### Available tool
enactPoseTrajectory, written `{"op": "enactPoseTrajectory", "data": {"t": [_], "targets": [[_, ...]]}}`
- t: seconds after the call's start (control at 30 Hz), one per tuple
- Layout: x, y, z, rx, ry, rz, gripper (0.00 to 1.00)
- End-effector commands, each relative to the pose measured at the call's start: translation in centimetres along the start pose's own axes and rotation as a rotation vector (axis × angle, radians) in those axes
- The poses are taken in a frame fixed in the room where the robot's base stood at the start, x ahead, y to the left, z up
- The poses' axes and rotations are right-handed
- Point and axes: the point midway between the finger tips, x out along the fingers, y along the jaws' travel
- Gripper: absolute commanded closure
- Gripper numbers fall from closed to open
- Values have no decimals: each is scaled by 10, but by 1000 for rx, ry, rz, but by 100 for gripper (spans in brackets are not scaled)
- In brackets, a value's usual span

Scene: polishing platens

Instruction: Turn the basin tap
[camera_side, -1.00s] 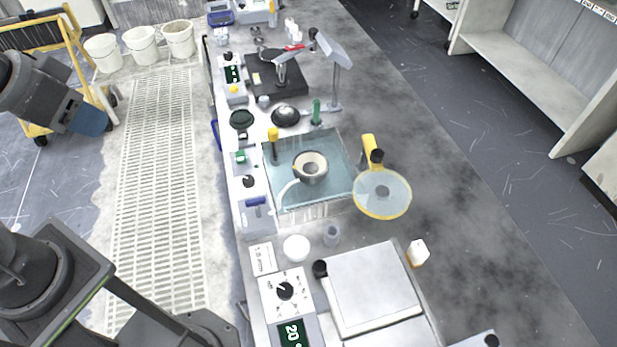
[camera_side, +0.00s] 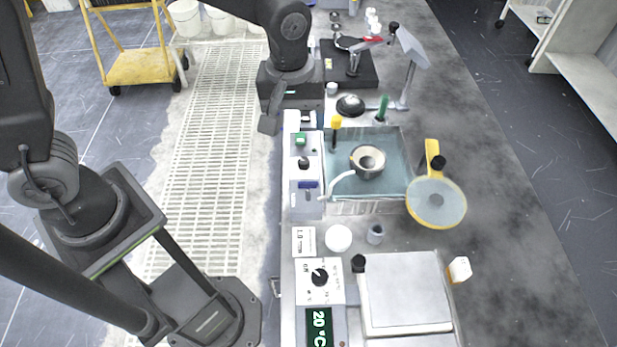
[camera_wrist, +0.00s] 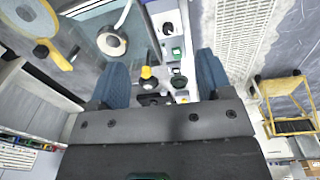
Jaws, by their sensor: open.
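The clear blue basin (camera_side: 395,183) sits mid-bench, with a grey ring-shaped part (camera_side: 368,162) in it. A curved white spout (camera_side: 343,184) reaches into it from the left front. A yellow-topped post (camera_side: 336,122) stands at the basin's back left corner; I cannot tell which fitting is the tap's handle. My gripper (camera_side: 288,120) is over the bench's left edge, left of the yellow top. In the wrist view, my gripper (camera_wrist: 160,78) is open, its blue fingers wide apart, with a yellow knob (camera_wrist: 146,72) seen between them. It touches nothing that I can see.
A yellow-rimmed round magnifier (camera_side: 436,203) stands right of the basin. A green-topped post (camera_side: 383,107) and a black dome (camera_side: 350,105) stand behind it. A control box (camera_side: 319,277) and a flat grey plate (camera_side: 405,290) lie in front. The bench's right side is clear.

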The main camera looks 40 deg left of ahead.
Motion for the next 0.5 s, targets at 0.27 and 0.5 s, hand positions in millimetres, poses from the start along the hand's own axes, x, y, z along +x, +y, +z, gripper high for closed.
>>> {"op": "enactPoseTrajectory", "data": {"t": [0.27, 0.5], "targets": [[34, 20, 8, -92, -27, -51, 28], [68, 17, 10, -93, -29, -55, 28]]}}
